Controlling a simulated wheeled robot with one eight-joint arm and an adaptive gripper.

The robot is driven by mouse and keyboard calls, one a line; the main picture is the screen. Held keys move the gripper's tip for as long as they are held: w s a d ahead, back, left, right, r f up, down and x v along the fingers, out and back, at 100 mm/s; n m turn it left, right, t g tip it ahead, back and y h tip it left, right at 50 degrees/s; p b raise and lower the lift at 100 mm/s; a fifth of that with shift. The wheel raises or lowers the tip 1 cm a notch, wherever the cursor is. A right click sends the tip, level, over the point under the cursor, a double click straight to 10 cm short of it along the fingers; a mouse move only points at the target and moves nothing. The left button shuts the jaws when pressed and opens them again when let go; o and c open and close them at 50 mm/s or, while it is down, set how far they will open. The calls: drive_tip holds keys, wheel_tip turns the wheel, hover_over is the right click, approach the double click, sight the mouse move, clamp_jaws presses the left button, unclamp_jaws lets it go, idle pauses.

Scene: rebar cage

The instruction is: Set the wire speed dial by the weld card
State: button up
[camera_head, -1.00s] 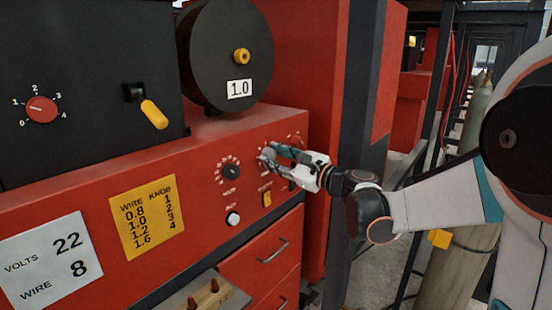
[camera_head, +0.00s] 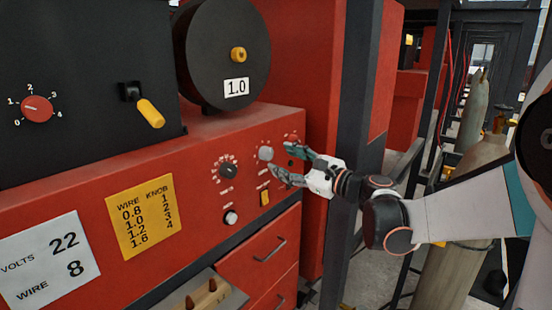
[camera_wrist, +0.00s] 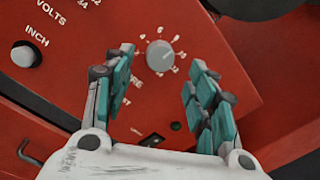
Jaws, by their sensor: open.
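The grey wire speed dial (camera_head: 266,153) is on the red panel, right of the black volts dial (camera_head: 228,171). In the wrist view the wire dial (camera_wrist: 160,56) shows within a ring of white numbers; I cannot tell its setting. The white weld card (camera_head: 50,262) reads VOLTS 22, WIRE 8. My gripper (camera_head: 283,163) is open and empty, just off the panel to the right of the wire dial. In the wrist view my gripper (camera_wrist: 160,76) has its teal-padded fingers spread, with the dial showing between and beyond their tips.
A yellow card (camera_head: 145,216) lists wire sizes and knob numbers. A red knob (camera_head: 37,109) and a yellow-handled lever (camera_head: 150,113) are on the black box. A black spool (camera_head: 215,50) is marked 1.0. A yellow switch (camera_head: 265,198) and the white inch button (camera_head: 231,218) sit below the dials.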

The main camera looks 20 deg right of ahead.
drive_tip(key=v, duration=0.7)
drive_tip(key=shift+s, duration=0.1)
